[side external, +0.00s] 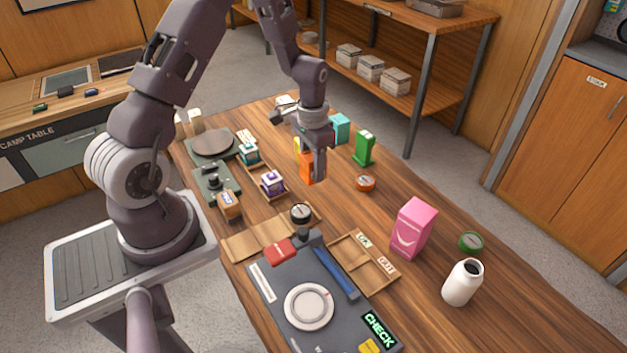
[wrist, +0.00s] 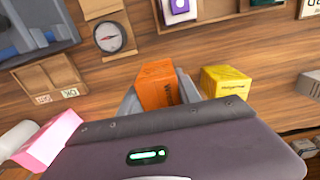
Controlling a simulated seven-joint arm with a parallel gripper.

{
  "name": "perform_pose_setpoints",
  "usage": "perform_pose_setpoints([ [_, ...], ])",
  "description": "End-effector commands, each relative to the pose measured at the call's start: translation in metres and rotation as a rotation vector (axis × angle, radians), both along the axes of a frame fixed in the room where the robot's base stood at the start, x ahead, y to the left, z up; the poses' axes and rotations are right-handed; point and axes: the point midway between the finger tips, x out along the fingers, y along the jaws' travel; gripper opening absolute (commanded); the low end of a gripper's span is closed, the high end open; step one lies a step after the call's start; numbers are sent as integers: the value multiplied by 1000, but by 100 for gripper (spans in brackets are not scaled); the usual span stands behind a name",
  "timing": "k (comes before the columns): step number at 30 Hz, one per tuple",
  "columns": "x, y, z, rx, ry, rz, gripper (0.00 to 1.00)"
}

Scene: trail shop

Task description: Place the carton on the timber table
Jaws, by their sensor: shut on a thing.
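My gripper (side external: 313,165) is over the middle of the timber table (side external: 420,185) and points down. It is shut on an orange carton (side external: 306,168), partly hidden behind a finger in the side view. In the wrist view the orange carton (wrist: 158,86) sits between the two fingers, with dark lettering on one side. I cannot tell whether its base touches the table. A yellow box (wrist: 227,82) stands close to its right in the wrist view, apart from it.
A pink box (side external: 413,228), white bottle (side external: 462,282), green carton-shaped item (side external: 364,148) and teal box (side external: 339,128) stand on the table. A divided wooden tray (side external: 352,262), compass (side external: 301,213) and grey CHECK device (side external: 270,300) lie nearer the front. Bare wood shows right of the orange tin (side external: 366,183).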

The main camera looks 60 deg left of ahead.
Motion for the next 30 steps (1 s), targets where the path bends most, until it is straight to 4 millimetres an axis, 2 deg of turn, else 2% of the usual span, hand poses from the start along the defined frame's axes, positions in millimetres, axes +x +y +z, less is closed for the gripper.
perform_pose_setpoints([
  [3,-1,-1,-24,-2,4,0,0],
  [6,0,-1,-38,-1,2,1,0],
  [17,0,0,-43,0,0,1,0],
  [18,0,0,-43,0,0,1,46],
  [20,0,0,-43,0,0,1,57],
  [21,0,0,-43,0,0,1,62],
  [30,1,0,-41,1,-1,1,62],
])
